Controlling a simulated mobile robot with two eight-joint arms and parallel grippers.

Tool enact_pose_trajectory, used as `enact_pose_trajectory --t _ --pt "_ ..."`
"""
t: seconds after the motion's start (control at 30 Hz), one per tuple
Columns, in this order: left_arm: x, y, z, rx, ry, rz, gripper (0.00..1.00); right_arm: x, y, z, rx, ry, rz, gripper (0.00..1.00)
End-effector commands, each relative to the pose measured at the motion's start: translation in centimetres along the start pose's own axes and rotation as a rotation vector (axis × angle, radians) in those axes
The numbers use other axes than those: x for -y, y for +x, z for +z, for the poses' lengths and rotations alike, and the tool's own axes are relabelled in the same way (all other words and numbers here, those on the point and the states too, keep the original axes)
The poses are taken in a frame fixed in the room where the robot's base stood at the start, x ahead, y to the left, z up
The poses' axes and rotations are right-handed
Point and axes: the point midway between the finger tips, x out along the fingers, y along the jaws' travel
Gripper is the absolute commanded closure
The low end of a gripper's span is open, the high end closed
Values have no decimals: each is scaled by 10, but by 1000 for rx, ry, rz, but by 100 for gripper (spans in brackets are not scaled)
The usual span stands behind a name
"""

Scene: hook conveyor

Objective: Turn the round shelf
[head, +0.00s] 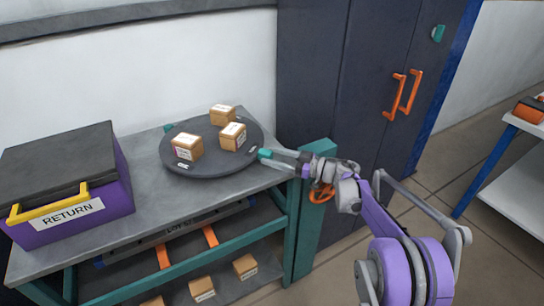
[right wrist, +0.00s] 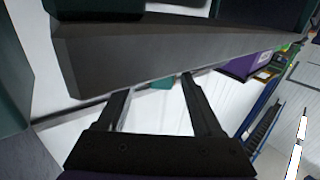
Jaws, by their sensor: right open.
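The round shelf (head: 212,162) is a dark grey disc on the grey table top. It carries three small cardboard boxes with white labels: a left box (head: 187,147), a right box (head: 233,136) and a back box (head: 222,115). My right gripper (head: 268,157) reaches in from the right, its teal fingertips at the disc's right rim. I cannot tell whether they touch it. In the right wrist view the two fingers stand apart with nothing held between them, close to a dark grey slab (right wrist: 150,50). My left gripper is out of view.
A purple RETURN box (head: 70,190) with a dark lid and yellow handle stands at the table's left. Lower shelves hold more boxes (head: 202,288). A dark cabinet (head: 330,80) with orange handles stands behind my right arm. Floor is clear at right, before a white table.

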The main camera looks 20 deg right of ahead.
Motion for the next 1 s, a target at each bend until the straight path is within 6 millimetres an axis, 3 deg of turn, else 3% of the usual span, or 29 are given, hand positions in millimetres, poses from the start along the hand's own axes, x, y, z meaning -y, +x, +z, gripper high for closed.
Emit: enact_pose_trajectory --t 0.3,0.5,0.87,0.9,1.0 --pt "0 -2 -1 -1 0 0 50 -1 -63 0 2 -1 4 32" --pt "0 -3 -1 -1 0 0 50 0 -92 0 1 0 1 32" --pt "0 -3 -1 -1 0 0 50 0 -100 0 1 0 0 32" --pt "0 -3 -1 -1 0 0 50 0 -100 0 1 0 0 34" --pt "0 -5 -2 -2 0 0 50 1 -98 -1 -5 -21 7 52"
